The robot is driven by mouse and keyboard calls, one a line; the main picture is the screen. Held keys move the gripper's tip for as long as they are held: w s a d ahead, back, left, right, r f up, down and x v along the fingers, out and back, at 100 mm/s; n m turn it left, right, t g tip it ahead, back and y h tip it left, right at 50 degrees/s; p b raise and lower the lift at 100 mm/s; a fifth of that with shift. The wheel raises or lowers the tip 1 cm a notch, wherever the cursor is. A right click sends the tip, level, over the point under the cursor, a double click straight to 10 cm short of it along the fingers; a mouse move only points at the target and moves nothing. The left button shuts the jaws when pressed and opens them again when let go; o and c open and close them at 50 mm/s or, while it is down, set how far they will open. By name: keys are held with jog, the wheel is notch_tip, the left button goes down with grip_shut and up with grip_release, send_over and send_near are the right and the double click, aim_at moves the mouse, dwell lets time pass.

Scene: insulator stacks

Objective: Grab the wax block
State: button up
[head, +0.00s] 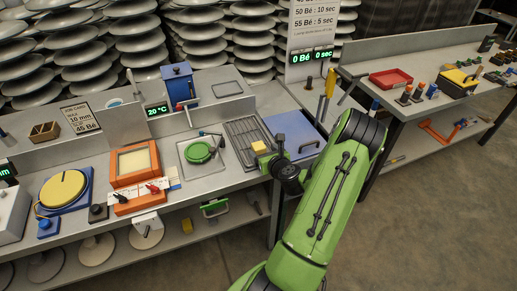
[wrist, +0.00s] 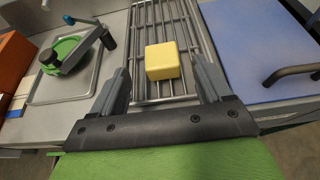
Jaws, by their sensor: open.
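The wax block (wrist: 162,61) is a small yellow block resting on a metal wire rack (wrist: 184,27). It also shows in the head view (head: 259,147) near the front end of the rack, left of my gripper. In the wrist view my gripper (wrist: 160,75) is open, with one dark finger on each side of the block. The block lies between the fingers, with a gap on both sides. I cannot tell how far the fingertips are above the rack. In the head view my green arm partly hides the bench's right end.
A blue lid with a handle (wrist: 262,45) lies right of the rack. A metal tray (wrist: 88,85) with a green round tool (wrist: 65,52) lies to the left. An orange frame (head: 136,162) stands farther left. A second bench (head: 420,95) with a red tray (head: 391,78) is at right.

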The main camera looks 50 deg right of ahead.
aim_at(260, 148)
jog(key=x, duration=0.5)
jog(key=shift+w+d+f, duration=0.1)
jog(key=shift+d+f, duration=0.05)
jog(key=shift+d, duration=0.05)
jog(key=c, duration=1.1)
